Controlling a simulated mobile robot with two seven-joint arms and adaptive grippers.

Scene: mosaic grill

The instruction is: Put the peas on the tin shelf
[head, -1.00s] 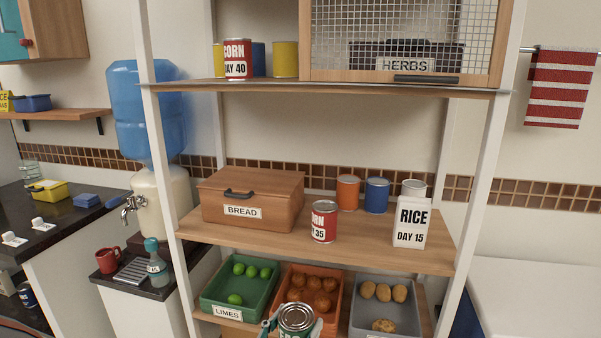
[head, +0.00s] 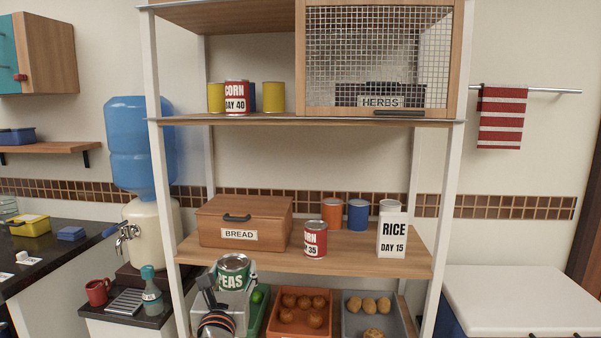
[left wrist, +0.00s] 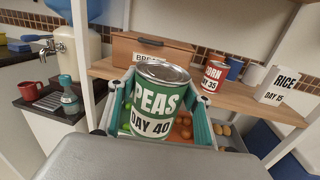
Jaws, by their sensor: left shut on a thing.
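The peas can (head: 233,270) is green and white with a silver lid. In the left wrist view its label (left wrist: 155,112) reads PEAS DAY 40. My left gripper (head: 233,280) is shut on it, a teal finger on each side, and holds it nearly upright in front of the middle shelf's left front edge. The middle shelf (head: 345,262) carries a CORN DAY 35 can (head: 315,240), an orange tin (head: 331,212) and a blue tin (head: 357,214). The upper shelf (head: 270,121) carries a CORN DAY 40 can (head: 237,97) and yellow tins (head: 273,97). My right gripper is not in view.
A bread box (head: 240,222) fills the middle shelf's left part; a rice box (head: 392,237) stands at its right. A mesh-fronted herbs cabinet (head: 380,60) sits on the upper shelf's right. Produce bins (head: 297,328) are below. The middle shelf's front strip is clear beside the corn can.

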